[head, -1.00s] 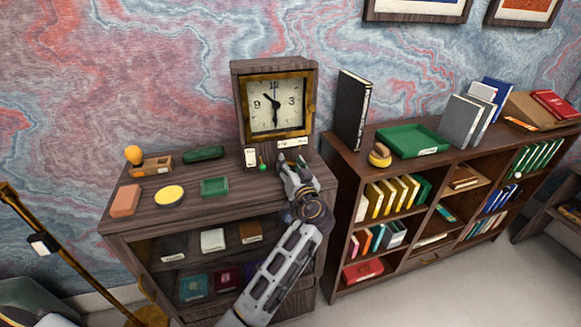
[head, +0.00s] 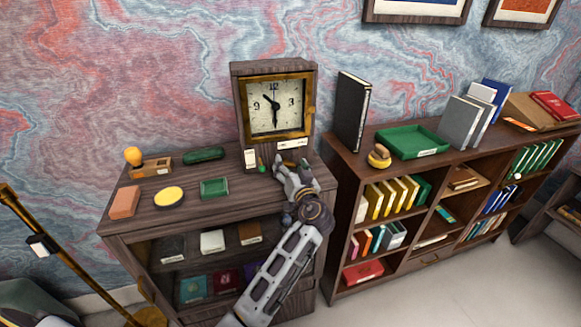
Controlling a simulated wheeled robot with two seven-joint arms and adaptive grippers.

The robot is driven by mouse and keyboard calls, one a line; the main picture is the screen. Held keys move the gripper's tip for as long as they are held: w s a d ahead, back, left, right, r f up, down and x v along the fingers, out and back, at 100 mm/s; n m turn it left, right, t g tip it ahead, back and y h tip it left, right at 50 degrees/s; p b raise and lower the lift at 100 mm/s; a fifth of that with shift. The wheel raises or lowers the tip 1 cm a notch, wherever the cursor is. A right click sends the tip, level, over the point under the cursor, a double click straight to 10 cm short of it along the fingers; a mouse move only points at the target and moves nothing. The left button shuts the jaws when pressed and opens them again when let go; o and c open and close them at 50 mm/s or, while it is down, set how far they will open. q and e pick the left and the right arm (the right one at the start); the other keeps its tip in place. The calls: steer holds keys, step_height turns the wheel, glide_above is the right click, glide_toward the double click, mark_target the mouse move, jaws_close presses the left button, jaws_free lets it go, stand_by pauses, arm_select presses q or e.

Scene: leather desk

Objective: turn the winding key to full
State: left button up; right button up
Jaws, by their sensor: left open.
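A square wooden clock (head: 274,104) with a brass-framed face stands at the back right of the dark cabinet top. The winding key cannot be made out; the clock's lower front is partly hidden by my left gripper. My left gripper (head: 284,163) is open just in front of the clock's base, near a white label strip (head: 290,145). A small green item (head: 262,166) and a white tag (head: 250,159) are just left of the gripper. My right gripper is not in view.
On the cabinet top (head: 180,217) to the left are a green tray (head: 214,188), a yellow disc (head: 169,197), an orange block (head: 124,202) and a dark green case (head: 204,155). A bookcase with a green tray (head: 411,141) and a black binder (head: 352,111) stands close on the right.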

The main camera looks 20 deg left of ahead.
arm_select(q)
steer(key=shift+d, duration=0.1)
steer(key=v, duration=1.2)
